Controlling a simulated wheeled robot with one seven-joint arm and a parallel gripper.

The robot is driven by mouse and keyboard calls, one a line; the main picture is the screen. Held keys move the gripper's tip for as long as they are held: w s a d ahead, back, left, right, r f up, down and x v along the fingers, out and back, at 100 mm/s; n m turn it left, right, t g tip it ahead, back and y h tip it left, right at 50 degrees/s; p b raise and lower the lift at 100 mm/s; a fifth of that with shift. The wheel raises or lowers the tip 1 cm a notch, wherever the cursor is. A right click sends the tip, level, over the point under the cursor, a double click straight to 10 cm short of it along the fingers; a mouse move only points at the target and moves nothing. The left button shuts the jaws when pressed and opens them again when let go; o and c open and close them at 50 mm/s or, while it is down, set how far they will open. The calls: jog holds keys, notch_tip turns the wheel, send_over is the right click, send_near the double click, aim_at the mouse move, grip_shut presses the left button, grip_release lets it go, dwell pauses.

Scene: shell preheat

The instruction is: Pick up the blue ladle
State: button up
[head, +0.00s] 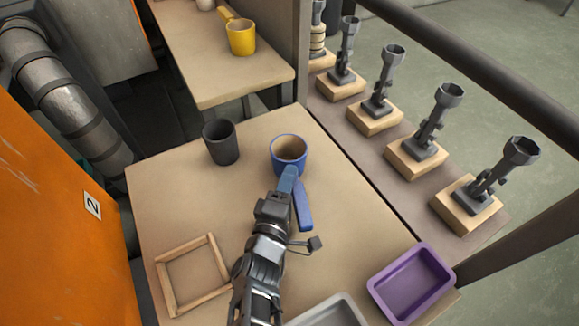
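The blue ladle (289,146) is on the tan table in the head view, its round cup with a brown inside facing up. Its blue handle (304,208) runs from the cup toward the bottom of the picture. My gripper (283,192) reaches in from the bottom and is right at the handle, just below the cup in the picture. My wrist and gripper body cover part of the handle. The fingertips do not show clearly, so I cannot tell whether they close on the handle or only lie beside it.
A dark grey cup (220,143) stands left of the ladle. A wooden frame (192,274), a grey tray (330,312) and a purple tray (411,283) lie nearer. A yellow ladle (241,38) sits on the far table. Several stands on wooden blocks line the right-hand ledge (395,186).

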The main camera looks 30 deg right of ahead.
grip_shut()
dwell(0.3)
